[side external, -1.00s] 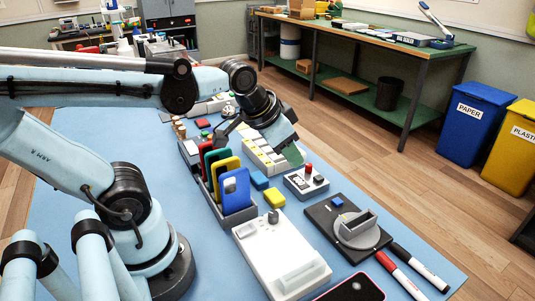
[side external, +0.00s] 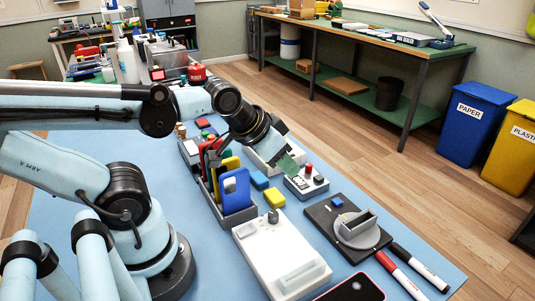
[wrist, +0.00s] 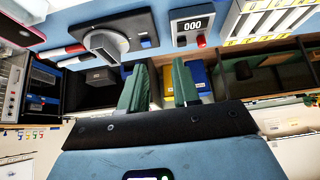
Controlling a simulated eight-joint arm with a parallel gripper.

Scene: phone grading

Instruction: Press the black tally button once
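The tally box (side external: 293,187) is a small light box on the blue mat, with a red knob (side external: 308,169) and a small black button (side external: 319,179) on top.
A phone rack (side external: 232,213) with coloured phones stands left of the box. Blue and yellow blocks (side external: 274,197) lie between. A black turntable plate (side external: 325,222), white device (side external: 270,250) and markers (side external: 420,268) lie nearer. The mat right of the box is clear.

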